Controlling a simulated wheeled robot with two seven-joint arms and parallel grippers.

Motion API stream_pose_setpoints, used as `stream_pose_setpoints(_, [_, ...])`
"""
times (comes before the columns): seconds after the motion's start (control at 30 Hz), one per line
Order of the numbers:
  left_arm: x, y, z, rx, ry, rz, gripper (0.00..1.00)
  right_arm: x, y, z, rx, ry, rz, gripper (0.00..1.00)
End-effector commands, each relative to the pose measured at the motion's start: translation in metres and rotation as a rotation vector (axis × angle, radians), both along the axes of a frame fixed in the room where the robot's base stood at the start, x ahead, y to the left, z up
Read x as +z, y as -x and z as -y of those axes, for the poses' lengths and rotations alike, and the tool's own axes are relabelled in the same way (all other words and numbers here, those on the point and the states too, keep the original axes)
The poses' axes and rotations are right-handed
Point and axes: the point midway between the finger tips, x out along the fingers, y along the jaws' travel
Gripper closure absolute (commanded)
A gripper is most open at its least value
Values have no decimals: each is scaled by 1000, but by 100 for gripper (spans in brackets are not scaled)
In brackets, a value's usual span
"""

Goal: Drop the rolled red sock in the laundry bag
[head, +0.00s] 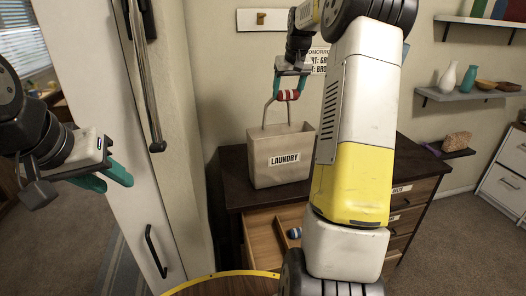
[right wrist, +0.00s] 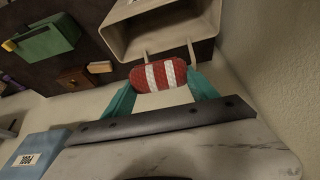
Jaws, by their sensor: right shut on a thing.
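The rolled red sock with white stripes (head: 288,95) is held between the teal fingers of my right gripper (head: 289,88). The right wrist view shows the sock (right wrist: 158,74) pinched at both ends. The beige laundry bag (head: 262,168) stands upright on the dark dresser, its label facing front. In the head view the sock is above the bag, near the top of its raised handle. The bag's open mouth (right wrist: 165,8) shows beyond the sock in the right wrist view. My left gripper (head: 110,179) is empty at the left, far from the bag, its teal fingers apart.
The dresser (head: 236,160) has an open drawer (head: 258,243) below the bag, with a blue striped roll (head: 294,233) inside. A white cabinet door (head: 110,130) stands at the left. A round yellow-edged table (head: 225,286) is in front. Wall shelves with vases are at the right.

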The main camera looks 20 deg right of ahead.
Motion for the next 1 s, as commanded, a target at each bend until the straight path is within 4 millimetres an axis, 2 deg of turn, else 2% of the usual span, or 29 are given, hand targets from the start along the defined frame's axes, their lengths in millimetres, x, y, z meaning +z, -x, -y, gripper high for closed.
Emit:
stream_pose_setpoints(0.13, [0,0,0,0,0,0,64,-7,0,0,0,0,-1,71])
stream_pose_setpoints(0.4, [0,0,0,0,0,0,64,-8,0,0,1,0,0,71])
stream_pose_setpoints(0.43, [0,0,0,0,0,0,64,-8,0,0,1,0,0,29])
stream_pose_setpoints(0.53, [0,0,0,0,0,0,64,-8,0,0,1,0,0,9])
stream_pose_setpoints(0.87, [0,0,0,0,0,0,64,-7,1,0,1,0,0,7])
stream_pose_setpoints(1.0, [0,0,0,0,0,0,64,7,6,0,1,2,4,7])
